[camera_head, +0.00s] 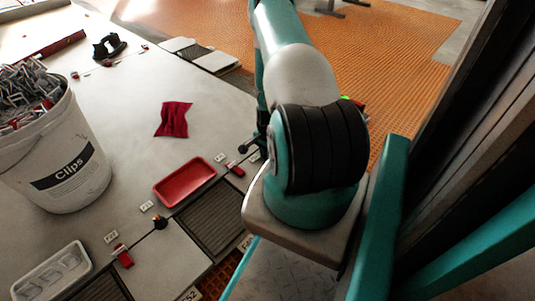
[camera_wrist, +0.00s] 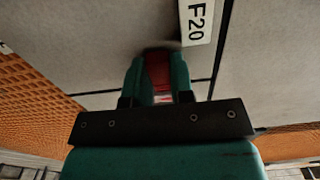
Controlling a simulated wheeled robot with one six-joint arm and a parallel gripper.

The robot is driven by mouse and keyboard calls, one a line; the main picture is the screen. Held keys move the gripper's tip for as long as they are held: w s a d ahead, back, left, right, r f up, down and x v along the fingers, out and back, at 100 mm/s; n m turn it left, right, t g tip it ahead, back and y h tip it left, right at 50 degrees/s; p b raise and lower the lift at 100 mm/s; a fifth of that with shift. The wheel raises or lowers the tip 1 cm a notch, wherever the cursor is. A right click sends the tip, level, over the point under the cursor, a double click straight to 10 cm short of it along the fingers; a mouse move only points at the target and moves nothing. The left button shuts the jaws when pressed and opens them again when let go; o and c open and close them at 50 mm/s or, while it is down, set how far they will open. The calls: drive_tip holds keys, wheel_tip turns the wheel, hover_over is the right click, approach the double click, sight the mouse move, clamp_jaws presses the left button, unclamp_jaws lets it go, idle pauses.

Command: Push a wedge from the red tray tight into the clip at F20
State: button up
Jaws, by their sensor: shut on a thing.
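In the wrist view my gripper (camera_wrist: 158,62) is shut on a red wedge (camera_wrist: 157,72), which sits between the two teal fingers. The white F20 label (camera_wrist: 197,22) lies on the tiles just beyond and right of the fingertips, beside a dark tile joint. A dark blurred shape is at the fingertips; I cannot tell whether the wedge touches the clip at F20, which is not clearly seen. In the head view the red tray (camera_head: 185,183) lies on the tiles and looks empty. My arm hides my gripper there.
A white bucket of clips (camera_head: 57,150) stands at the left. A red cloth (camera_head: 174,120), a white tray (camera_head: 52,274) and a black suction-cup-like tool (camera_head: 109,46) lie on the tiles. Red wedges sit at joints, one at front left (camera_head: 122,256). Orange ridged floor (camera_head: 400,50) lies beyond.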

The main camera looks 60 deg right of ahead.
drive_tip(key=shift+d+r, duration=0.1)
drive_tip(key=shift+d, duration=0.05)
drive_tip(key=o, duration=0.9)
wheel_tip(320, 180, up, 17)
drive_tip(key=p, duration=1)
drive_tip(key=shift+r, duration=0.2)
